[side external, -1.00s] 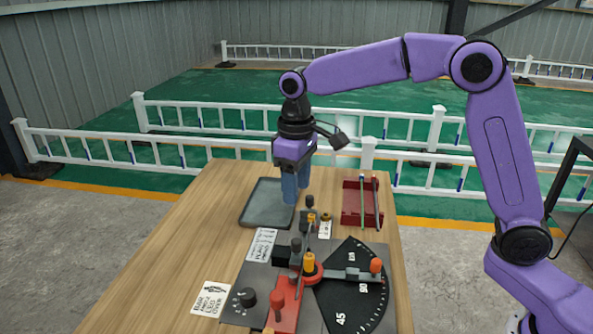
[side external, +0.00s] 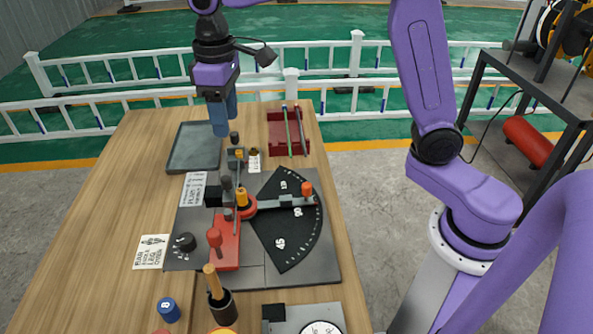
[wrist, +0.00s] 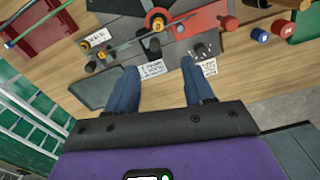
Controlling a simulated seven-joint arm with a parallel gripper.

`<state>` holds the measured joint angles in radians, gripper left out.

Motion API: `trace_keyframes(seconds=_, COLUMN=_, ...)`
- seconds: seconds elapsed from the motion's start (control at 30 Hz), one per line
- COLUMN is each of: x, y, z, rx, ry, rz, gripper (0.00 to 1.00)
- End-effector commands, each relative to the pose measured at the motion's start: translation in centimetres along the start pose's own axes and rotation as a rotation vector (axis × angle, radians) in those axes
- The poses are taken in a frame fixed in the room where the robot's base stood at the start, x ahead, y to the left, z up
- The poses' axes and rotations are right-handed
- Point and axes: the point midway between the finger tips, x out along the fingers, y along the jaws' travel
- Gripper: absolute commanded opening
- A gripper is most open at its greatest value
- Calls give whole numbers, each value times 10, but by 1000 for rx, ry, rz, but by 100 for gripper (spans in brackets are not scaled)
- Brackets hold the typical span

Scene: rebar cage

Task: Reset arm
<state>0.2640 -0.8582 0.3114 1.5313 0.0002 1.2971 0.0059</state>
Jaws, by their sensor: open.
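My gripper (side external: 222,118) hangs pointing down above the wooden table, beside the right edge of the grey tray (side external: 192,150) in the side view. Its two blue fingers are apart with nothing between them, as the wrist view (wrist: 160,82) also shows. The bending plate (side external: 262,262) with its black angle dial (side external: 285,240) and red lever block (side external: 227,248) lies nearer the camera. A thin rod lies across the bender's pegs in the wrist view (wrist: 125,42). The upper part of my arm is cut off by the side view's top edge.
A red rack (side external: 282,142) holding two rods stands right of the gripper. Paper labels (side external: 152,252) lie on the table. A blue knob (side external: 169,310), a dark cup (side external: 222,306) and a gauge (side external: 320,328) are at the near end. White railings stand behind the table.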

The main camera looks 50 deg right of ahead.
Motion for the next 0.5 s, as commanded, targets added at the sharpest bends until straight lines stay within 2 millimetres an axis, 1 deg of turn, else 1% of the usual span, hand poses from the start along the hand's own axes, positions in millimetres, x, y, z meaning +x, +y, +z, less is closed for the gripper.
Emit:
trace_keyframes(seconds=0.03, x=0, y=-7, z=15, rx=-28, ry=2, rz=0, gripper=52)
trace_keyframes(seconds=0.17, x=6, y=-24, z=55, rx=-104, ry=6, rz=-1, gripper=52)
trace_keyframes(seconds=0.2, x=8, y=-29, z=68, rx=-127, ry=7, rz=-1, gripper=52)
trace_keyframes(seconds=0.37, x=18, y=-43, z=122, rx=-219, ry=12, rz=-2, gripper=52)
trace_keyframes(seconds=0.5, x=30, y=-51, z=172, rx=-300, ry=17, rz=-4, gripper=52)
